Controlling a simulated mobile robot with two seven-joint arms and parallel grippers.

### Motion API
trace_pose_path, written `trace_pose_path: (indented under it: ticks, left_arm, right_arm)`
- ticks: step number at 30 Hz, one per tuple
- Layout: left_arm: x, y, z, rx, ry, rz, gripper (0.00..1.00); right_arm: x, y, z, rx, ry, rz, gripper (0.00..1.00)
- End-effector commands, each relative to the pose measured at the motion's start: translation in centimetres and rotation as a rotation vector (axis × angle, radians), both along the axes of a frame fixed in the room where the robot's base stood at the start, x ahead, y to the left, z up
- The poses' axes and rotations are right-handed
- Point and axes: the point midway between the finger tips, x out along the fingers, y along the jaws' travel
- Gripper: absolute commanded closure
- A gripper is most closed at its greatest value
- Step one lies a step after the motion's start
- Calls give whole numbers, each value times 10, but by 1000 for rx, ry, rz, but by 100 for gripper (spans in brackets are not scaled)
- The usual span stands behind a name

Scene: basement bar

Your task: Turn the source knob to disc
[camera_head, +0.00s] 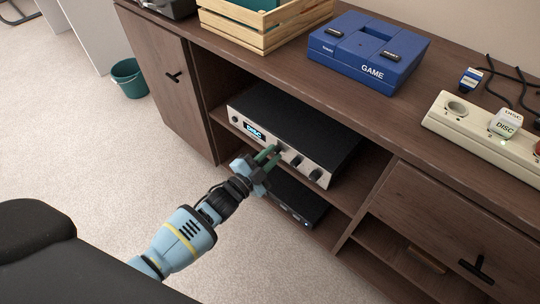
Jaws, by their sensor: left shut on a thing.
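The amplifier (299,129) is a black box with a silver front, on the open shelf of the dark wooden cabinet. Its small lit display (255,132) reads "DISC". A row of dark knobs runs along the front; the source knob (278,148) is the one nearest the display. My left gripper (271,156), with green fingers, reaches in from the lower left and is shut on that knob, partly hiding it. The knob's pointer cannot be made out. My right gripper is not in view.
Two more knobs (315,174) sit right of the gripper. A black box (293,202) lies on the shelf below. A green bucket (129,78) stands on the carpet.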

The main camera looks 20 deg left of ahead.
Motion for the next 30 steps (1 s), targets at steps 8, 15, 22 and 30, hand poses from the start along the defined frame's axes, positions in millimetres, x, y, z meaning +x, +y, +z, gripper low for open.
trace_pose_path:
  ticks: [8,15,22,30]
  left_arm:
    - [0,0,0,4,-1,0,100]
    - [0,0,0,3,-1,0,64]
    - [0,0,0,3,-1,0,58]
    - [-14,5,0,4,0,0,58]
  right_arm:
    - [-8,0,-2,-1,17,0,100]
    - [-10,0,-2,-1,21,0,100]
    - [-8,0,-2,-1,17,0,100]
    - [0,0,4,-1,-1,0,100]
